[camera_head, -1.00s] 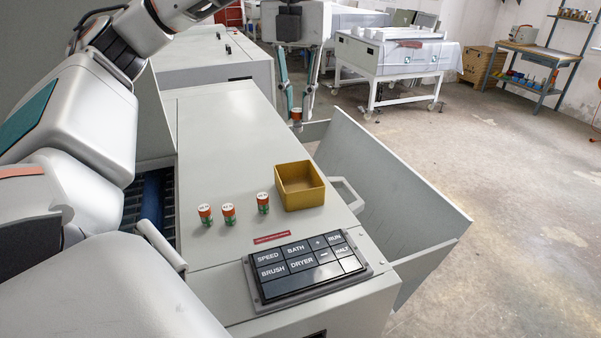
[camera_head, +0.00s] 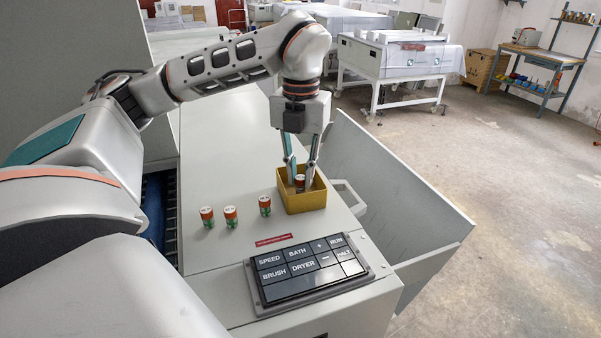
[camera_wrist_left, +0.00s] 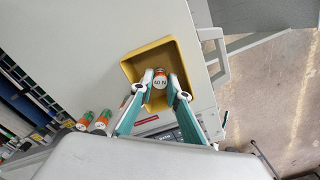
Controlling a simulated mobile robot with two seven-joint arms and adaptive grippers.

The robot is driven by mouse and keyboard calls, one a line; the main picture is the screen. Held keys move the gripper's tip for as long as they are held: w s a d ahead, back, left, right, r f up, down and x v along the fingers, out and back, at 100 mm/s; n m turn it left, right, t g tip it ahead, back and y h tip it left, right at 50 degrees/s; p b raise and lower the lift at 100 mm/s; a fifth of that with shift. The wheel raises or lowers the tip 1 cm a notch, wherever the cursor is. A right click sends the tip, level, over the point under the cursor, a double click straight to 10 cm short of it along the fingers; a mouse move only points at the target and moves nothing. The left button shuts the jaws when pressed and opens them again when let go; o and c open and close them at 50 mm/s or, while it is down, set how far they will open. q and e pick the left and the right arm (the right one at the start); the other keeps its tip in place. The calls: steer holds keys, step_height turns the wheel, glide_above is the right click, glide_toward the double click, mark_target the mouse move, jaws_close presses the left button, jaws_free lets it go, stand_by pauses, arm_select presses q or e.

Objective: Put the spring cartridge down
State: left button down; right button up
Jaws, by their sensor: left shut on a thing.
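My left gripper (camera_head: 301,180) points down into the yellow open box (camera_head: 309,203) on the grey machine top. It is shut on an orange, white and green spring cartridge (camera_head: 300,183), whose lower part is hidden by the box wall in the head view. In the left wrist view the held cartridge (camera_wrist_left: 160,81) shows between the fingertips, inside the box outline, its top marked "40 N". I cannot tell whether it touches the box floor. Three similar cartridges stand upright on the machine top: left (camera_head: 207,217), middle (camera_head: 231,216) and right (camera_head: 265,206). My right gripper is not in view.
A black button panel (camera_head: 307,268) lies on the machine top in front of the box. A handle (camera_head: 349,196) and a slanted grey panel (camera_head: 401,190) are to the box's right. The machine top behind the three cartridges is clear.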

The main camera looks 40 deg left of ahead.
mark_target(301, 178)
arm_select(q)
steer(key=shift+f, duration=0.15)
steer(key=shift+f, duration=0.1)
steer(key=c, duration=2)
jaws_free()
steer(key=shift+o, duration=0.2)
step_height(301, 178, up, 12)
steer(key=shift+r, duration=0.2)
